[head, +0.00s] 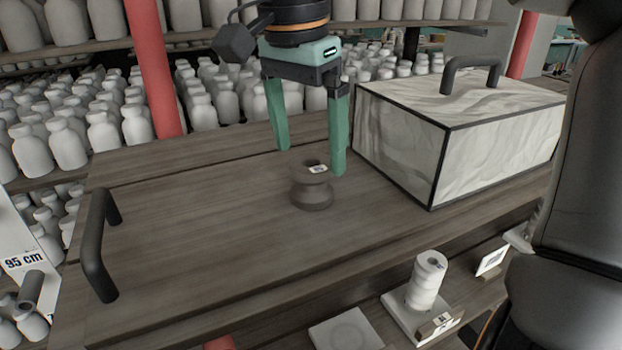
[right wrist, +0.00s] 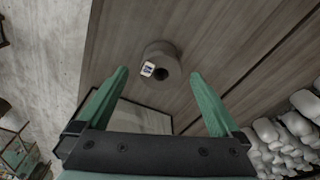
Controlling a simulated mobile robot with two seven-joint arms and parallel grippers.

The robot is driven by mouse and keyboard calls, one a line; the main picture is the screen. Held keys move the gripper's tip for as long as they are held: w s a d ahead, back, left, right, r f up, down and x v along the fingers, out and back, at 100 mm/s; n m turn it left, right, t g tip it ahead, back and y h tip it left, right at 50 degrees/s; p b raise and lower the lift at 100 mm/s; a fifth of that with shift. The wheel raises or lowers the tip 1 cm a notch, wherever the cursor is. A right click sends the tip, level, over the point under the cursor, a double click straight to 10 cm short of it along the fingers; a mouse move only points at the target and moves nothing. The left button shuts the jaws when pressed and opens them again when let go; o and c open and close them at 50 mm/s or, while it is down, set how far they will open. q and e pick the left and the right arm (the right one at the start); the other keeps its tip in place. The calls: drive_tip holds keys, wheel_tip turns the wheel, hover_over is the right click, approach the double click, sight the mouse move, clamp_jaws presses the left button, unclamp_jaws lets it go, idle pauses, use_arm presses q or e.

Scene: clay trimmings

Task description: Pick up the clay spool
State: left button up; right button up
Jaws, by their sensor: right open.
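The clay spool (head: 312,194) is a dark brown-grey, waisted piece standing upright on the wooden board (head: 200,240). A small white label lies on its top rim. My right gripper (head: 311,161) has two green fingers, spread open above the spool and apart from it. In the right wrist view the spool (right wrist: 159,62) shows ahead of the fingertips of the open right gripper (right wrist: 160,75), with nothing between the fingers. My left gripper is not in view.
A marbled box (head: 400,145) with a black handle stands close right of the gripper. A dark handle (head: 97,245) rises at the board's left end. White bottles crowd the shelves behind. A white stacked piece (head: 427,283) stands on the lower shelf in front. The board's left half is clear.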

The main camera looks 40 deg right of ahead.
sight(311, 162)
drive_tip(key=f, duration=0.2)
drive_tip(key=d+f, duration=0.1)
drive_tip(key=f, duration=0.2)
drive_tip(key=shift+w, duration=0.15)
drive_tip(key=shift+c, duration=0.2)
drive_tip(key=c, duration=1.5)
